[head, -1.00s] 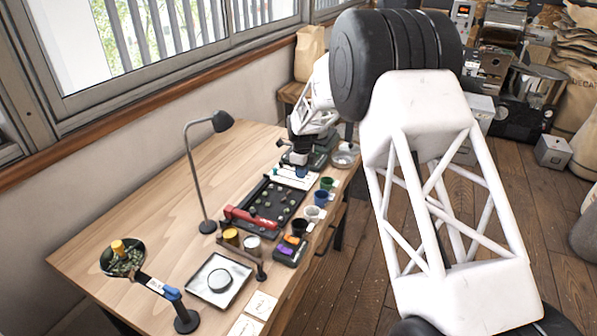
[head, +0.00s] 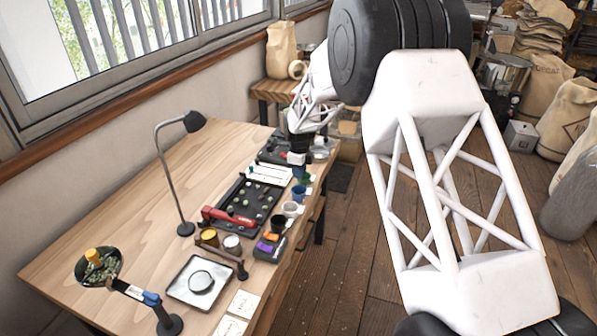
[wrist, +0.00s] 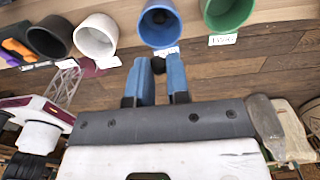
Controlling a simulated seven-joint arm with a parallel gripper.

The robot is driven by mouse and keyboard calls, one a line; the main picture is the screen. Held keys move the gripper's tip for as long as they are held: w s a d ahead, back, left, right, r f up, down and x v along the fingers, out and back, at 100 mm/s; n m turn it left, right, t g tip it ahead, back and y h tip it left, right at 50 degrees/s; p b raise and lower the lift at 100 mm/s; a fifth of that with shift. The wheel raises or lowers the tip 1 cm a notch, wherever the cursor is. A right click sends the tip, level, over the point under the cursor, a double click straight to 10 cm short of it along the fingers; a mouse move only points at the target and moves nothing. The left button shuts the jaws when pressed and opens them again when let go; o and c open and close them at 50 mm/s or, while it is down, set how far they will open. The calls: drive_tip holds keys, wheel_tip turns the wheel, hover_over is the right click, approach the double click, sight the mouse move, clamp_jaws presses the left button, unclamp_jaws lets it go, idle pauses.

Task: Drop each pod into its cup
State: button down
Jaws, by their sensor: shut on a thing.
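The green cup (wrist: 228,10), white cup (wrist: 96,38) and black cup (wrist: 48,37) stand in the same row. In the head view my gripper (head: 297,168) is by the blue cup (head: 298,195) and green cup (head: 306,179). Several pods lie in the black tray (head: 222,231).
A red bar (head: 228,217) crosses the tray's near end. A desk lamp (head: 195,121) stands behind it. A purple and orange box (head: 268,249), jars (head: 209,238), a square tray (head: 182,292) and a bowl (head: 84,279) stand nearer.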

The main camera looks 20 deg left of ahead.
drive_tip(key=shift+f, duration=0.15)
drive_tip(key=shift+f, duration=2.45)
drive_tip(key=c, duration=1)
unclamp_jaws()
drive_tip(key=shift+r, duration=0.15)
drive_tip(key=shift+r, duration=3.75)
